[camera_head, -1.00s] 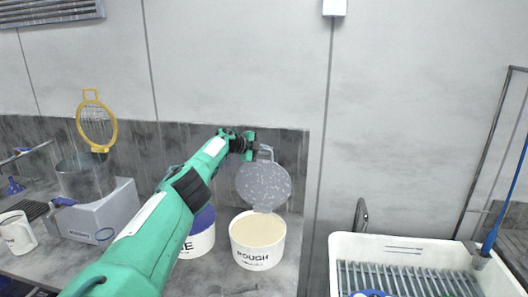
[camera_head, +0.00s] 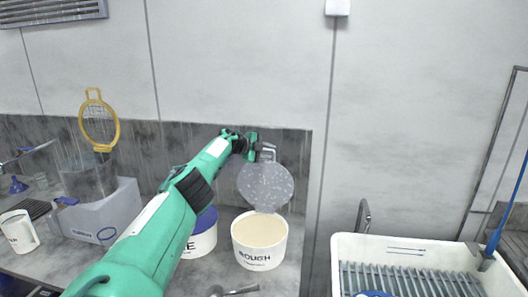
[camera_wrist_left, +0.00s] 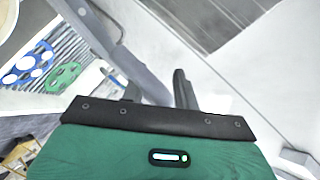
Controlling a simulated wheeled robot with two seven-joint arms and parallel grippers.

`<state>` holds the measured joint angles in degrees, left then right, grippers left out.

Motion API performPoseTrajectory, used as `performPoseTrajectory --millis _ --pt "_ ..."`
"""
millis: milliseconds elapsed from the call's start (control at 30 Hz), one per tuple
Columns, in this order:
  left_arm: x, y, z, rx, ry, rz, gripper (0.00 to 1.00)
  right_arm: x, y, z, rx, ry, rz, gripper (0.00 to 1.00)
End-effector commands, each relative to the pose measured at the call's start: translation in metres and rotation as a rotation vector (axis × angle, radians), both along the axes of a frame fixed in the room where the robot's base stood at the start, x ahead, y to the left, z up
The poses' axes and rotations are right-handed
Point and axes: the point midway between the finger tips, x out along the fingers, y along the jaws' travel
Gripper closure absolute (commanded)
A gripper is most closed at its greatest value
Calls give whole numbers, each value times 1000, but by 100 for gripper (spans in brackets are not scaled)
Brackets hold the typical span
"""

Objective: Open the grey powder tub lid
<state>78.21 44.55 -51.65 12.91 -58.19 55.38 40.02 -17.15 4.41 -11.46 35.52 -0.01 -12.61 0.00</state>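The grey powder tub (camera_head: 259,244) is white, reads ROUGH and stands on the counter, its pale powder in plain view. Its speckled grey lid (camera_head: 266,187) stands up at the tub's back edge, with a handle loop (camera_head: 268,150) at the top. My left gripper (camera_head: 256,147) is at this loop, reaching in from the left. In the left wrist view a dark finger (camera_wrist_left: 183,89) sticks out past the green palm. Whether the fingers are closed on the loop is not clear. My right gripper is out of view.
A second white tub (camera_head: 203,240) with a blue lid is partly behind my left arm. A white sink (camera_head: 342,253) with a ribbed rack is at the right. A grey appliance (camera_head: 108,212), a yellow-rimmed sieve (camera_head: 98,119) and a mug (camera_head: 18,232) are at the left.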

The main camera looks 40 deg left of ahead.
Motion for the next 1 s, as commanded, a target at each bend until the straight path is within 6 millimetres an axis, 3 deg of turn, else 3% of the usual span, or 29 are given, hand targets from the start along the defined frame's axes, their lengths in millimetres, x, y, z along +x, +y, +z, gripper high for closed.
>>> performPoseTrajectory --millis 500,1000 --pt "-27 10 12 4 3 1 66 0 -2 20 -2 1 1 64" --pt "-88 30 36 5 -1 1 66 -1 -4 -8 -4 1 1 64"
